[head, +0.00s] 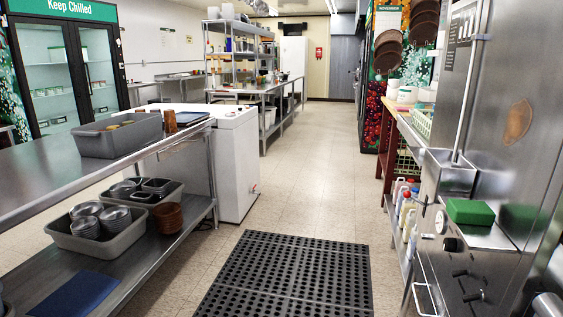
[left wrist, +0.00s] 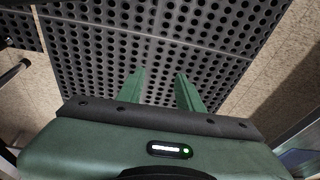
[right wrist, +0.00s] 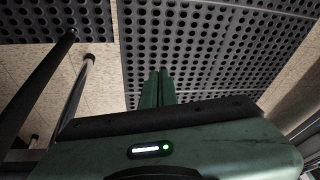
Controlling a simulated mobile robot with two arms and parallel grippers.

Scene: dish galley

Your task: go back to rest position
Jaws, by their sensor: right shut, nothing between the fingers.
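My left gripper (left wrist: 160,88) shows in the left wrist view, pointing down over the black rubber floor mat. Its two green fingers are apart with nothing between them. My right gripper (right wrist: 157,80) shows in the right wrist view, also above the mat. Its two fingers are together and hold nothing. Neither gripper is seen in the head view. The perforated floor mat (head: 290,275) lies in the aisle ahead of me.
A steel table (head: 60,180) with grey bins stands on the left; a white cabinet (head: 235,165) is behind it. A steel machine (head: 500,150) with a green sponge (head: 470,211) is close on the right. The aisle floor (head: 320,150) between them is clear.

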